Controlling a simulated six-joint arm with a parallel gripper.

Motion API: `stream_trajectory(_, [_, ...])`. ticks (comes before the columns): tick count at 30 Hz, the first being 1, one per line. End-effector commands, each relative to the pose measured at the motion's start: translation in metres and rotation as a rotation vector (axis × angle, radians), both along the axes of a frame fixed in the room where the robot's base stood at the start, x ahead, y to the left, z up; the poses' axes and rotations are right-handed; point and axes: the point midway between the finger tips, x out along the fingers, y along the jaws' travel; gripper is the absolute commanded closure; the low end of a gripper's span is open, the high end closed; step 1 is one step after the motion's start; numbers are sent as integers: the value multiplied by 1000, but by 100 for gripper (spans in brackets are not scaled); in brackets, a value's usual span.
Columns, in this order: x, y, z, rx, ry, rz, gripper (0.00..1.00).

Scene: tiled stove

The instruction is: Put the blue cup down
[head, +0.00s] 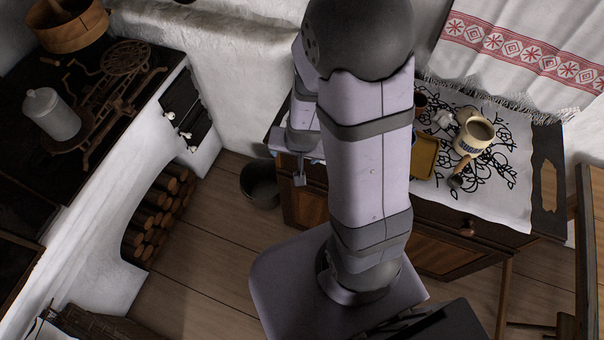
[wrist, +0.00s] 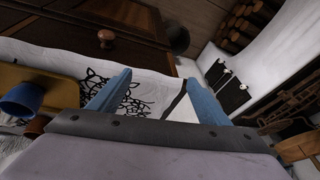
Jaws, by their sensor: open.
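The blue cup (wrist: 22,99) shows at the left edge of the wrist view, on or against a yellow tray (wrist: 58,87). Whether its base rests fully on the tray is hard to tell. My gripper (wrist: 158,95) is open, its two blue fingers apart with nothing between them, to the right of the cup and not touching it. In the head view the yellow tray (head: 424,157) lies on the cloth-covered cabinet.
A brown cup (wrist: 36,126) stands near the blue one. A cream mug (head: 474,136) and a dark-ended wooden-handled tool (head: 457,179) are on the patterned cloth (head: 505,205). The cabinet's wooden knob (wrist: 106,38) juts out. A dark bucket (head: 261,185) stands on the floor; the tiled stove is left.

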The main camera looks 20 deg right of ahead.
Motion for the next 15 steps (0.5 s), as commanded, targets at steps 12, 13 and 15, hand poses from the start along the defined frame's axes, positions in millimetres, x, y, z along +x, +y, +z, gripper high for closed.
stream_trajectory(12, [-89,34,74,-30,309,515,29])
stream_trajectory(13, [-94,33,77,-35,323,529,29])
stream_trajectory(15, [-101,30,81,-45,347,555,29])
